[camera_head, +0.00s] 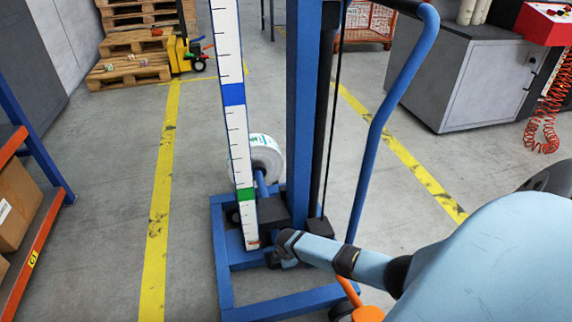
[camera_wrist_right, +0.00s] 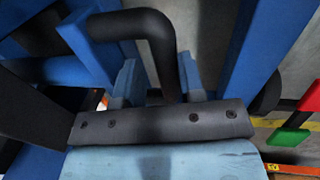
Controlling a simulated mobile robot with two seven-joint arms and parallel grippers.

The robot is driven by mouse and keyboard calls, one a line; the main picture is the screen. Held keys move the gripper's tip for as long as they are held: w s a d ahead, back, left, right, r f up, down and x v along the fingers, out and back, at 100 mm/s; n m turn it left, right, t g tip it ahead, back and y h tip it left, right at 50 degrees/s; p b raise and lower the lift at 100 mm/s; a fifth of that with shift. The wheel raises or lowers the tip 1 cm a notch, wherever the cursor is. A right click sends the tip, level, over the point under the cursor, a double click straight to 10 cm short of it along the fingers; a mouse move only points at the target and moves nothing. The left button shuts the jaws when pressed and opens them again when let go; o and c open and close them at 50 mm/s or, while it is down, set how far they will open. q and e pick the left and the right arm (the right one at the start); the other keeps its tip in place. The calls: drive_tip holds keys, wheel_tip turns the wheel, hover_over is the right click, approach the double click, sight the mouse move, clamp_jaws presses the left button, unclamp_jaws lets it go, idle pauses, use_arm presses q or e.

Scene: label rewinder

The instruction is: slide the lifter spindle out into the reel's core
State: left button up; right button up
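The blue lifter's mast (camera_head: 301,120) stands upright in the head view. The reel (camera_head: 265,155), a pale roll, is behind the lifter's ruler and partly hidden by it. The blue spindle (camera_head: 261,184) runs from the dark carriage block (camera_head: 272,213) toward the reel's near face. I cannot tell whether its tip is in the core. My right gripper (camera_head: 286,246) is low at the carriage. In the right wrist view, its fingers (camera_wrist_right: 158,80) are apart on either side of a black bent handle (camera_wrist_right: 160,45), with a gap visible on the left. My left gripper is out of view.
The white ruler (camera_head: 234,130) with blue and green bands stands left of the mast. The blue base frame (camera_head: 224,270) lies on the floor. A blue push handle (camera_head: 385,110) curves down right of the mast. A rack with boxes (camera_head: 15,205) is at left; floor between is clear.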

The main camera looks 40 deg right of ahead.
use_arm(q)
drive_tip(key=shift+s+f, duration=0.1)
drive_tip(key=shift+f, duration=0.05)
use_arm(e)
drive_tip(key=shift+r, duration=0.1)
drive_tip(key=shift+r+p, duration=0.3)
drive_tip(key=shift+p, duration=0.05)
use_arm(q)
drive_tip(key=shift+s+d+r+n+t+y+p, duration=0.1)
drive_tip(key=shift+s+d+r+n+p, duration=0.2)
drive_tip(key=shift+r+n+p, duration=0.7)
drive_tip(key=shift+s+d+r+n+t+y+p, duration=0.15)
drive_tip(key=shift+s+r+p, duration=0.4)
drive_tip(key=shift+p, duration=1)
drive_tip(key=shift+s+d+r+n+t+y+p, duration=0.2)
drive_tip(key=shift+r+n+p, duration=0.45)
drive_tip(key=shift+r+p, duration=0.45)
use_arm(e)
wheel_tip(320, 180, up, 13)
drive_tip(key=s+a, duration=0.1)
drive_tip(key=s, duration=0.1)
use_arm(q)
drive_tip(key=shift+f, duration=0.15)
use_arm(e)
drive_tip(key=shift+s+a+f, duration=0.1)
drive_tip(key=shift+f, duration=0.05)
